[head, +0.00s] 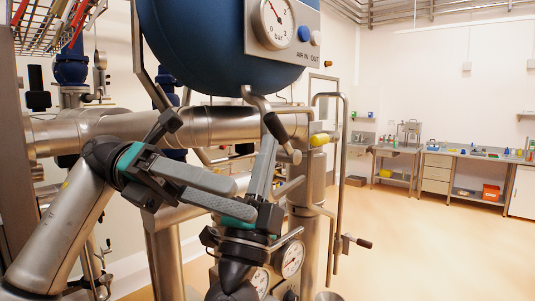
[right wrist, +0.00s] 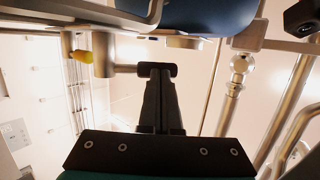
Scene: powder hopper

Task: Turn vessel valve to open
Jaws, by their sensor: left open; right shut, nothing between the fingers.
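A lever with a black grip (head: 276,126) and a metal end hangs just under the blue vessel (head: 205,45); it looks like the vessel valve's handle. In the right wrist view the black grip (right wrist: 157,69) joins a short metal rod and cylinder (right wrist: 103,55). My right gripper (head: 268,142) points upward, shut and empty, with its tips close to the grip; I cannot tell whether they touch. The tips also show in the right wrist view (right wrist: 158,75). My left gripper (head: 240,197) comes in from the left, open and empty, its fingers pointing right, close to the right gripper's fingers.
A pressure gauge (head: 276,22) sits on the vessel's front panel. A thick steel pipe (head: 225,127) runs behind the grippers. A yellow knob (head: 320,139) and a vertical pipe (head: 341,190) stand to the right. Two gauges (head: 292,258) are low in front. The floor (head: 430,240) at right is clear.

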